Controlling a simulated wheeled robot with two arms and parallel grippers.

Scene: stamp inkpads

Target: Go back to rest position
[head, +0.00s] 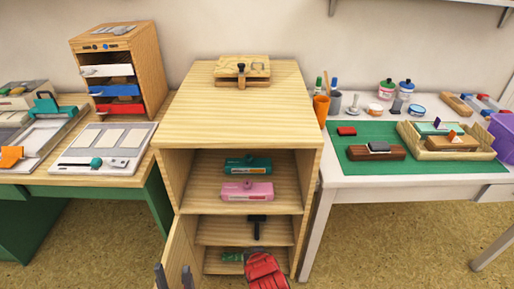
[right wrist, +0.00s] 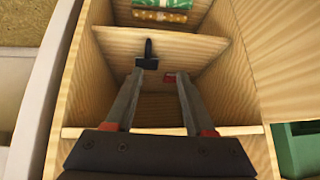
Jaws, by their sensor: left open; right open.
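My left gripper (head: 174,274) shows at the bottom of the head view as two grey fingers, apart and empty, by the open cabinet door. My right gripper (right wrist: 155,76) is open in the right wrist view, its fingers spread before the open cabinet with nothing visible between them. A red patch shows near one fingertip. A red shape at the bottom of the head view seems to be part of my right arm. A teal inkpad (head: 248,166) and a pink inkpad (head: 247,191) sit on the cabinet's upper shelf.
The wooden cabinet (head: 240,120) stands between two tables. A black-headed tool (head: 257,226) lies on its lower shelf; a green package (head: 231,256) is below. The cabinet door (head: 176,250) stands open at left. A green mat (head: 350,163) lies on the right table.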

